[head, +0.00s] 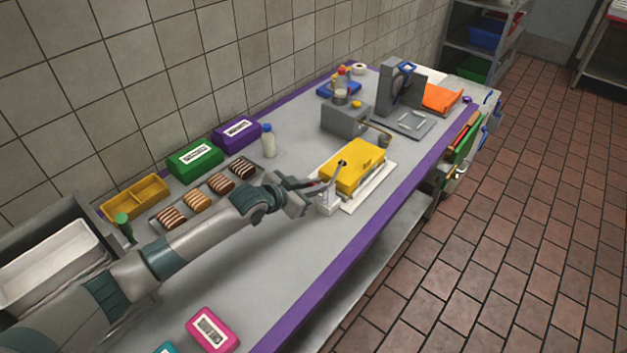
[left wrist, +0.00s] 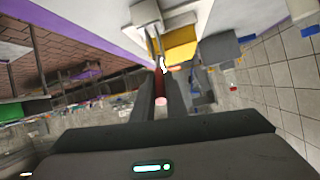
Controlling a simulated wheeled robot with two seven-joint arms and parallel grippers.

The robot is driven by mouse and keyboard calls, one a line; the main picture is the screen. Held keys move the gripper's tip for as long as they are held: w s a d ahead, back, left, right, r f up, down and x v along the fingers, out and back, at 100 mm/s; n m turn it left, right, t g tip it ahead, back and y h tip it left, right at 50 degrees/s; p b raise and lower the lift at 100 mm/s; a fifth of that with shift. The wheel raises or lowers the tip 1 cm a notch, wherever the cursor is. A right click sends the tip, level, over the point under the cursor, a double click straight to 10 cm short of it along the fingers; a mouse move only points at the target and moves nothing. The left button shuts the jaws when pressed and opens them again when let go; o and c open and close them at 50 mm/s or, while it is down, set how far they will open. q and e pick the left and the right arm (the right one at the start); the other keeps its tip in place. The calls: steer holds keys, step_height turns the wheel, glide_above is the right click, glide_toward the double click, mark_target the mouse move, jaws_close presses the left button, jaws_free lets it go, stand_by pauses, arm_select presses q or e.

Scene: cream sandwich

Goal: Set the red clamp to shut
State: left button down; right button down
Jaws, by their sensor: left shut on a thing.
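My left gripper (head: 316,184) is at the near-left corner of the yellow block (head: 352,168), beside a small white block with an upright metal post (head: 328,202). It is shut on the red clamp (left wrist: 160,83), whose red part lies between the two fingers in the left wrist view. Only a sliver of red shows between the fingers in the head view, and the rest of the clamp is hidden. The yellow block also shows just past the fingertips in the left wrist view (left wrist: 182,50). My right gripper is in neither view.
The yellow block sits on a white board (head: 382,179) near the purple table edge (head: 400,185). Behind it stand a grey box (head: 343,120) and a grey slicer-like machine (head: 392,88). A tray of striped pastries (head: 197,200) and a bottle (head: 268,142) are to the left.

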arm_select(q)
steer(key=shift+w+d+r+g+y+p, duration=0.2)
steer(key=shift+w+r+g+y+p, duration=0.1)
steer(key=shift+r+g+p, duration=0.25)
steer(key=shift+w+d+f+g+y+p, duration=0.1)
steer(key=shift+g+y+p, duration=0.2)
steer(key=shift+p, duration=0.1)
steer(key=c, duration=1.8)
jaws_free()
steer(key=shift+o, duration=0.2)
steer(key=shift+s+a+r, duration=0.2)
steer(key=shift+r, duration=0.05)
steer(key=v, duration=1.6)
steer(key=shift+s+r+p, duration=0.15)
steer(key=shift+s+p, duration=0.05)
steer(key=shift+p, duration=0.2)
steer(key=shift+a, duration=0.1)
